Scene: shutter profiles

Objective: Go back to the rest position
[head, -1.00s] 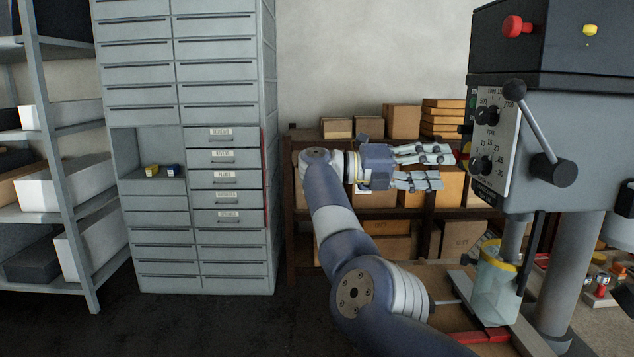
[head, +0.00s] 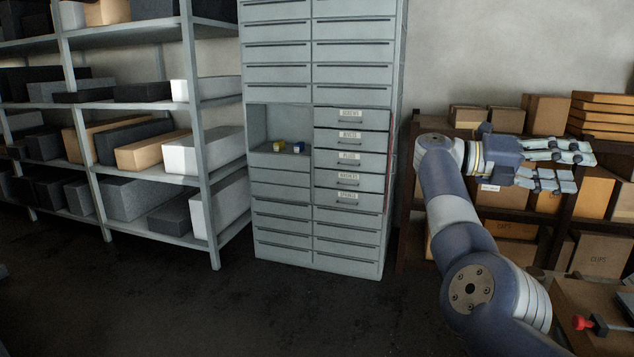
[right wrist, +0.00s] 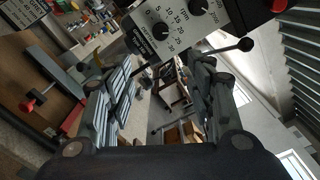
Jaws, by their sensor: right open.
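My right gripper (head: 562,166) is raised at the right of the head view, its fingers pointing right. Its fingers are apart and nothing is between them. It also shows in the right wrist view (right wrist: 160,105), with a free gap between the two fingers. In the head view it is in front of the shelf with the cardboard boxes, touching nothing that I can see. My left gripper is not in view.
A grey drawer cabinet (head: 282,232) stands mid-view, with small yellow and blue items in an open niche. A grey shelf rack (head: 205,150) is at left. A workbench (head: 590,305) is at lower right. In the right wrist view, a machine's dial panel (right wrist: 185,25) is close. Dark floor (head: 130,300) is clear.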

